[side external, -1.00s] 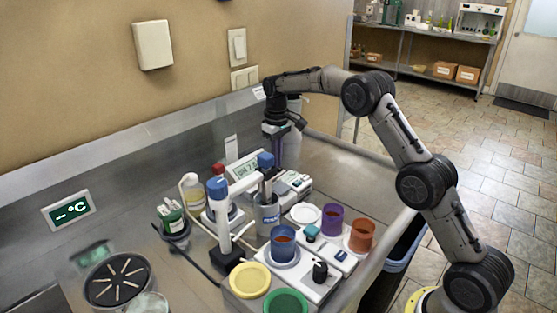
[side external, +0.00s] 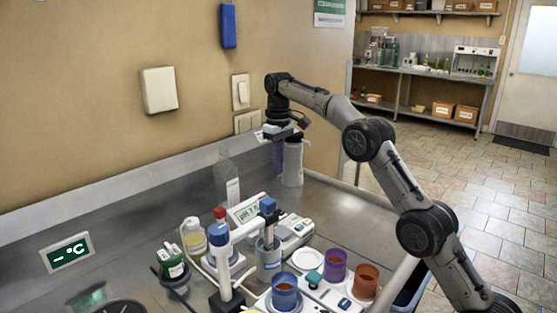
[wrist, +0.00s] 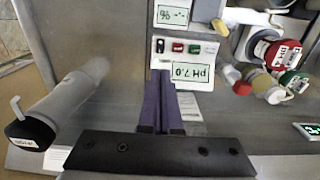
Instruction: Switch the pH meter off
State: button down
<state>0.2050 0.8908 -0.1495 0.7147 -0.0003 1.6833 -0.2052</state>
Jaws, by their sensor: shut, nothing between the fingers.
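The pH meter (side external: 249,210) is a white box behind the bucket group; its lit screen shows a pH reading. My gripper (side external: 277,172) is high over the back of the bench, behind and to the right of the meter in the side view. Its purple fingers (wrist: 165,78) are shut together and empty, pointing down. In the wrist view the fingertips overlap the meter's edge; whether they touch it cannot be told, but the side view shows them apart.
A pale upright cylinder (side external: 292,165) stands close beside my gripper. A red-capped bottle (side external: 220,214), a blue-topped stand (side external: 219,235) and several coloured cups crowd around the meter. Another white device (side external: 293,232) sits right of it. The back left bench is fairly clear.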

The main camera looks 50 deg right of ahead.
aim_at(282, 212)
jog(key=shift+r, duration=0.85)
jog(key=shift+s+r, duration=0.1)
jog(key=shift+s, duration=0.5)
notch_tip(282, 212, down, 14)
jog(key=shift+f, duration=0.1)
dwell(0.4)
